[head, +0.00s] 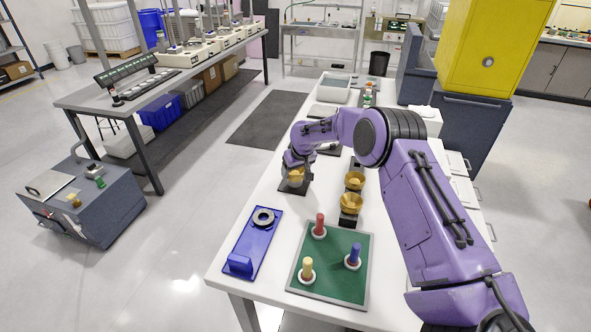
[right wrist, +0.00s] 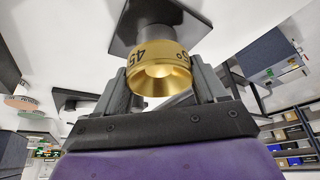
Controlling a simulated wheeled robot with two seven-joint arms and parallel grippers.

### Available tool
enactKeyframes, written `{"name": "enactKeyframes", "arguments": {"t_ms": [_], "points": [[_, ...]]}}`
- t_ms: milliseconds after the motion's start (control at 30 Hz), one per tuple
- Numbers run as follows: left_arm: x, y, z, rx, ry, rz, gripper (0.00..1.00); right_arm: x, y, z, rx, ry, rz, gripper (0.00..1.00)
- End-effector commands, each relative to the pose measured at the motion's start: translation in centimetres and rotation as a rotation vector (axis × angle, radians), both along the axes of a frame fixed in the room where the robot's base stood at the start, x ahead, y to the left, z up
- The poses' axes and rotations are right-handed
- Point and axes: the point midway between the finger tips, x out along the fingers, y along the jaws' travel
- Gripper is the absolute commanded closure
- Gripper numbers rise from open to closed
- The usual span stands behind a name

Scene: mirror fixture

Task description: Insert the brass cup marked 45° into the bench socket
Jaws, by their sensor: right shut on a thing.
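My right gripper (head: 297,168) reaches over the white bench (head: 268,200) and is shut on a brass cup (head: 295,175). In the right wrist view the cup (right wrist: 160,70) sits between the two fingers, and its rim band reads 45 with a degree sign. A dark square block (head: 292,188) lies directly at the cup's lower end; it also shows in the right wrist view (right wrist: 122,38). I cannot tell whether the cup is seated in it or just above it. My left gripper is not in view.
Two more brass cups (head: 355,180) (head: 350,203) stand on dark blocks to the right. A blue fixture (head: 243,247) with a dark ring and a green board (head: 334,277) with red, blue and yellow pegs lie at the near end. A white tray (head: 334,88) stands at the far end.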

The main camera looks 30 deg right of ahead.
Motion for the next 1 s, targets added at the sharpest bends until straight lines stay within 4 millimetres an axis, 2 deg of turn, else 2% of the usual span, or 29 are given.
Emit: {"name": "enactKeyframes", "arguments": {"t_ms": [367, 400, 467, 767, 867, 1000], "points": [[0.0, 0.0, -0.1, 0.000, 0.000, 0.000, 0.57, 0.0, 0.0, -0.3, 0.000, 0.000, 0.000, 0.61], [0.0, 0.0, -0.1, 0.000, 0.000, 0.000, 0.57, 0.0, 0.0, -0.3, 0.000, 0.000, 0.000, 0.19], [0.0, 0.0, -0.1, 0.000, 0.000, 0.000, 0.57, 0.0, 0.0, -0.3, 0.000, 0.000, 0.000, 0.00], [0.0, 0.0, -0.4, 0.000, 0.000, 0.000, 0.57, -0.2, 0.0, 0.1, 0.000, 0.000, 0.000, 0.00], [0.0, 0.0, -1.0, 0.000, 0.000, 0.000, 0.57, -0.7, 0.2, 1.6, 0.000, -0.003, 0.000, 0.00], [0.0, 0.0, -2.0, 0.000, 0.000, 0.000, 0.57, -2.1, 0.3, 4.6, 0.000, -0.004, 0.001, 0.00]]}}
